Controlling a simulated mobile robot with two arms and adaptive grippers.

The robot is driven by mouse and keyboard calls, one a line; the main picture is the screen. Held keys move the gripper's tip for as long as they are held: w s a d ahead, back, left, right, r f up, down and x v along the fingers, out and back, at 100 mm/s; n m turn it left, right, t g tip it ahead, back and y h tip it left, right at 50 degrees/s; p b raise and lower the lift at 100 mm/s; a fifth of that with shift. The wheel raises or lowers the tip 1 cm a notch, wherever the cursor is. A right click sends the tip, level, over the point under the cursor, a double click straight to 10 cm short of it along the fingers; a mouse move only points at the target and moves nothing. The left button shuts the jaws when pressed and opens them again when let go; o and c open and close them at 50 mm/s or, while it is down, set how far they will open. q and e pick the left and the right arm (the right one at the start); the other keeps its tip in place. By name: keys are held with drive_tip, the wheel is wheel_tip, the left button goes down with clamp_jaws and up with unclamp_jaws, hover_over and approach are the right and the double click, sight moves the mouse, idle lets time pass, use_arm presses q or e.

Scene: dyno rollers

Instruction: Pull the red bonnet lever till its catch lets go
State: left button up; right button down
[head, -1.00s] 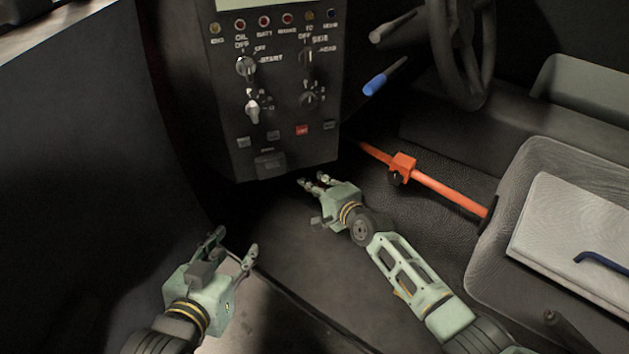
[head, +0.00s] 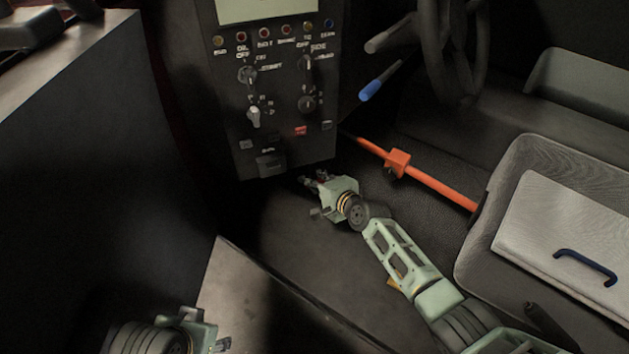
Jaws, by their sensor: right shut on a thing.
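My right gripper (head: 313,178) is under the lower edge of the control panel, its jaws shut on a small dark-red piece, the red bonnet lever (head: 322,175). Only a bit of the lever shows between the fingers; the rest is hidden by the gripper and the shadow. I cannot see the catch. My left gripper (head: 218,343) is low at the bottom edge of the view, away from the lever. Its fingers are partly cut off, so its opening cannot be made out.
The control panel (head: 285,148) with knobs and lamps stands just above my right gripper. An orange bar (head: 440,187) with a clamp block lies to its right. A seat (head: 478,242) holding a pale board (head: 560,235) is at right. A blue-tipped stalk (head: 372,91) sticks out near the steering wheel (head: 440,60).

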drive_tip(key=shift+d, duration=0.1)
drive_tip(key=c, duration=1.6)
unclamp_jaws()
drive_tip(key=shift+c, duration=0.2)
drive_tip(key=v, duration=1.2)
